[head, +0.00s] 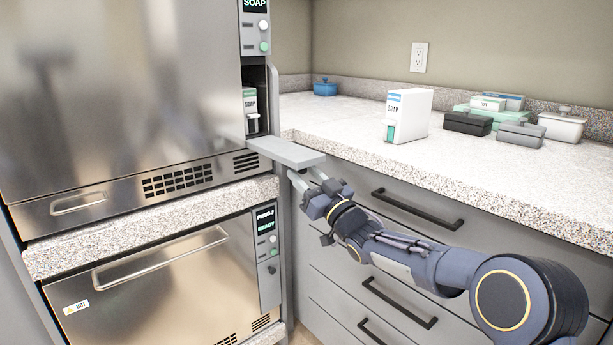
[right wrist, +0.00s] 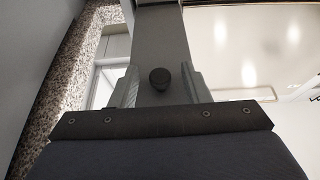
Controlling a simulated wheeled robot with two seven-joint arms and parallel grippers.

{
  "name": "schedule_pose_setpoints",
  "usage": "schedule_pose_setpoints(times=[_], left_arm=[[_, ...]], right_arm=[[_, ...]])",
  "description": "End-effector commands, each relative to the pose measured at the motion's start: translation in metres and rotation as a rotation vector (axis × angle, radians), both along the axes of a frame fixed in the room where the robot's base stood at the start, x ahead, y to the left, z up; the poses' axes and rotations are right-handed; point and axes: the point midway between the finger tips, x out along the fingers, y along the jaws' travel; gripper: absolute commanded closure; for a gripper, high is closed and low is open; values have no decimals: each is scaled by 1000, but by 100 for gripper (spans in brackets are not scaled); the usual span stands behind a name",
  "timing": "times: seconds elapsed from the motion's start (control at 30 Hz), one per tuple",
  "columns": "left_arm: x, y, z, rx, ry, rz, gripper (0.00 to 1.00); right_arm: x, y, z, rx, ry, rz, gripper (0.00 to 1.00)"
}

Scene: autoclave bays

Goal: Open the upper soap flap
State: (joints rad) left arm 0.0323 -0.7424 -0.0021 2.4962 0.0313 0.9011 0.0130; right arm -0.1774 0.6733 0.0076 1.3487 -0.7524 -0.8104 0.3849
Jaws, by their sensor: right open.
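The upper soap flap (head: 287,152) is a flat grey panel. It is folded down and sticks out about level from the upper autoclave, over the counter's front edge. The soap bay (head: 257,88) above it is open, with a white and green soap box (head: 250,112) inside. My right gripper (head: 306,174) is open just below the flap's outer end. In the right wrist view the flap (right wrist: 160,40) is overhead, and its dark round knob (right wrist: 160,78) lies between my open fingers. I cannot tell whether a finger touches it. My left gripper is not in view.
The lower autoclave (head: 170,270) is closed, with a long bar handle. Drawers with black handles (head: 415,210) are behind my right arm. On the speckled counter (head: 340,120) stand a soap carton (head: 408,115), a blue pot (head: 325,88) and several lidded boxes.

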Motion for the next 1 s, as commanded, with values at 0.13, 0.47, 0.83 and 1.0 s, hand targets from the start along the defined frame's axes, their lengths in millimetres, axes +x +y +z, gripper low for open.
schedule_pose_setpoints(times=[0.13,0.47,0.83,1.0], left_arm=[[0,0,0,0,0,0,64],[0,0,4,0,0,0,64],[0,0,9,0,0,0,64],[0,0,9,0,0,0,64]], right_arm=[[0,0,1,1,-2,0,58],[-18,-14,-8,1,1,-1,58],[-56,-40,-28,0,-1,1,58],[-59,-42,-30,0,-1,1,58]])
